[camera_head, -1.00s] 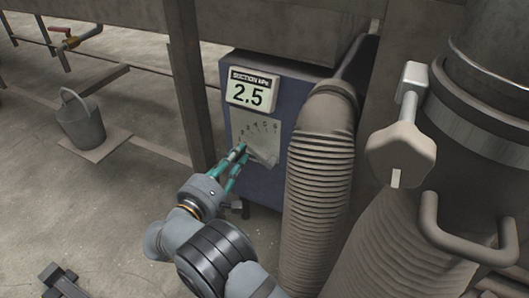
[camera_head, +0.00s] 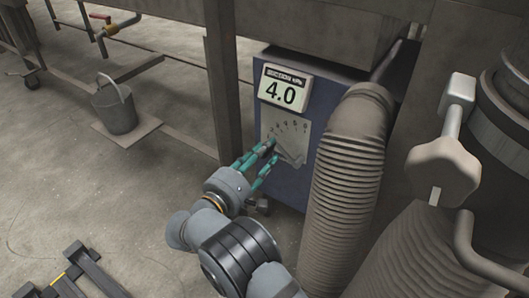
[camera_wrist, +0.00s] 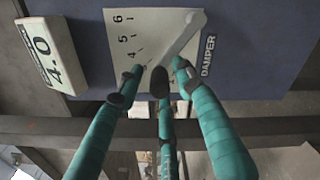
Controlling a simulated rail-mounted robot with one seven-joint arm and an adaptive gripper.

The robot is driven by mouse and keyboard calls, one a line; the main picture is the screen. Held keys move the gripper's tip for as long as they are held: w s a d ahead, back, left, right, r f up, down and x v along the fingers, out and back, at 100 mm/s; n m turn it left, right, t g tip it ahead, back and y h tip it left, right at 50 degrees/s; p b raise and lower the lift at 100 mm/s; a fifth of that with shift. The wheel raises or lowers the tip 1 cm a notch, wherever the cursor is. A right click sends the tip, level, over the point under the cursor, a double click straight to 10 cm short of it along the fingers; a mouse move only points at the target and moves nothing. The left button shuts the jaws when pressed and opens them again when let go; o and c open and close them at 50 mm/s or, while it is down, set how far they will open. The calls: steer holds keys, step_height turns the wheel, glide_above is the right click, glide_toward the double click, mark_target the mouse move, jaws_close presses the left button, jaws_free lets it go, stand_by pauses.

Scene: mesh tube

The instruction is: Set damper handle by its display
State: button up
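The suction display (camera_head: 285,87) on the blue box reads 4.0 in the head view; it also shows sideways in the wrist view (camera_wrist: 44,58). Below it is a pale scale plate (camera_head: 297,130) with numbers and ticks. The grey damper handle (camera_wrist: 178,42) is a lever crossing the plate (camera_wrist: 118,48), beside the word DAMPER. My gripper (camera_wrist: 158,70) has three teal fingers with dark pads. Its fingertips stand apart around the lever's free end, one on each side and one in front. Contact with the lever is not clear. The lever's tip is partly hidden.
A ribbed hose (camera_head: 346,170) runs down just right of the box. A metal post (camera_head: 224,90) stands to its left. A large pale knob (camera_head: 442,170) is in the right foreground.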

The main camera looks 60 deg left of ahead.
steer(key=v, duration=1.2)
stand_by(3.3)
